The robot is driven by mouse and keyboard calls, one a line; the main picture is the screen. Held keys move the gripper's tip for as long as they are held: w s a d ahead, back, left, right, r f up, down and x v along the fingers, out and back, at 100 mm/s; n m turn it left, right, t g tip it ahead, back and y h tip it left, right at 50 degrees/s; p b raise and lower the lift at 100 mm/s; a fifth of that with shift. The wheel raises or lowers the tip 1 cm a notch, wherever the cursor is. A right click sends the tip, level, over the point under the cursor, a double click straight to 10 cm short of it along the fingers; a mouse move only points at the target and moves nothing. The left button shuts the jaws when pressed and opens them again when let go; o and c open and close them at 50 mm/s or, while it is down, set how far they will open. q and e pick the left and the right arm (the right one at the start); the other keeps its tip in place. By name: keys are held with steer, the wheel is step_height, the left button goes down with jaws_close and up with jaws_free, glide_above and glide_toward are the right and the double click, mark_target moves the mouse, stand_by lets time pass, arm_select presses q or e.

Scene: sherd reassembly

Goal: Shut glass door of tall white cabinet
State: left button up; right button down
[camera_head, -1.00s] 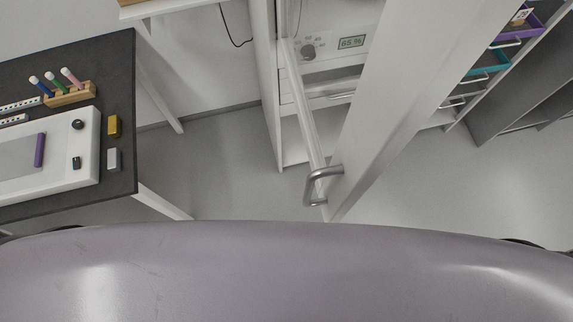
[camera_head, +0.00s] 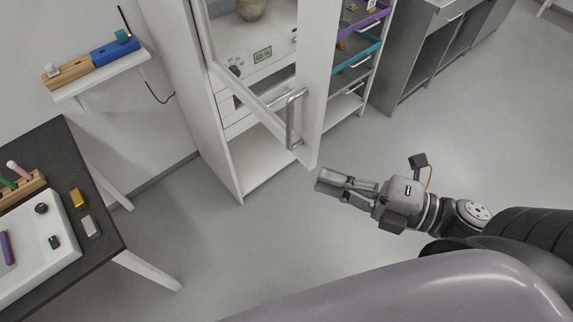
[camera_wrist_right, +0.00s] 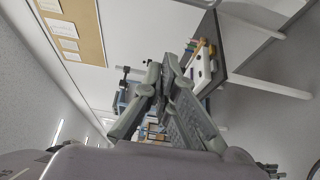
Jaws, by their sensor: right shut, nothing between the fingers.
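The tall white cabinet (camera_head: 178,75) stands at the back centre in the head view. Its glass door (camera_head: 312,85) is open and swung out toward me, seen nearly along its edge. A curved metal handle (camera_head: 291,120) sits near the door's lower end. My right gripper (camera_head: 328,179) is shut and empty, over the floor just below and right of the door's bottom corner, apparently apart from it. Its fingers also show in the right wrist view (camera_wrist_right: 163,72). I cannot make out the door there. My left gripper is out of view.
A dark table (camera_head: 98,245) with a white device (camera_head: 40,245) stands at left. A wall shelf (camera_head: 100,78) is above it. A drawer rack (camera_head: 355,60) and grey bench (camera_head: 420,50) stand right of the cabinet. The floor (camera_head: 470,130) at right is clear.

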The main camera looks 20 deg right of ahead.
mark_target(290, 148)
steer(key=w+a+p, duration=0.1)
steer(key=w, duration=0.2)
steer(key=w+a+p, duration=0.1)
steer(key=w+p, duration=0.1)
steer(key=w+a+p, duration=0.2)
steer(key=w, duration=0.1)
steer(key=shift+w+r, duration=0.15)
steer(key=shift+w, duration=0.2)
stand_by(0.4)
